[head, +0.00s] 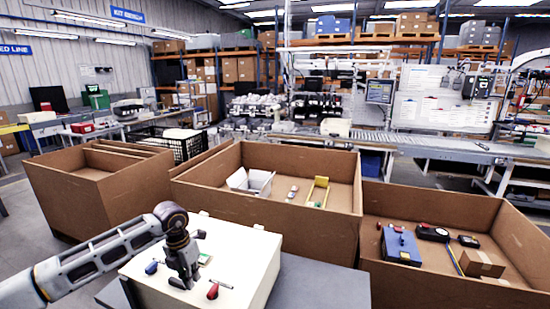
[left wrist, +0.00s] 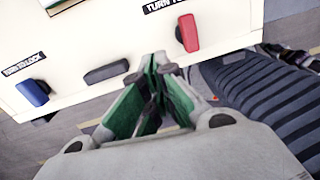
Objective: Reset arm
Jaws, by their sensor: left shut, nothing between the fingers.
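My left gripper (head: 183,281) is shut and empty, hanging at the front part of a cream box top (head: 245,250). In the left wrist view its green-padded fingers (left wrist: 155,72) meet near the box edge, apart from the handles. A blue handle (head: 152,267) is to its left and a red handle (head: 213,290) to its right. Both also show in the left wrist view, the blue one (left wrist: 33,92) at left and the red one (left wrist: 188,33) at upper right. A dark grey handle (left wrist: 106,72) lies between them. My right gripper is not in view.
Open cardboard bins stand beyond the box: left (head: 60,195), middle (head: 262,222) with a white bin (head: 250,182), and right (head: 385,280) with a blue case (head: 400,246) and a small carton (head: 481,264). A conveyor (head: 440,147) runs behind. Grey surface right of the box looks clear.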

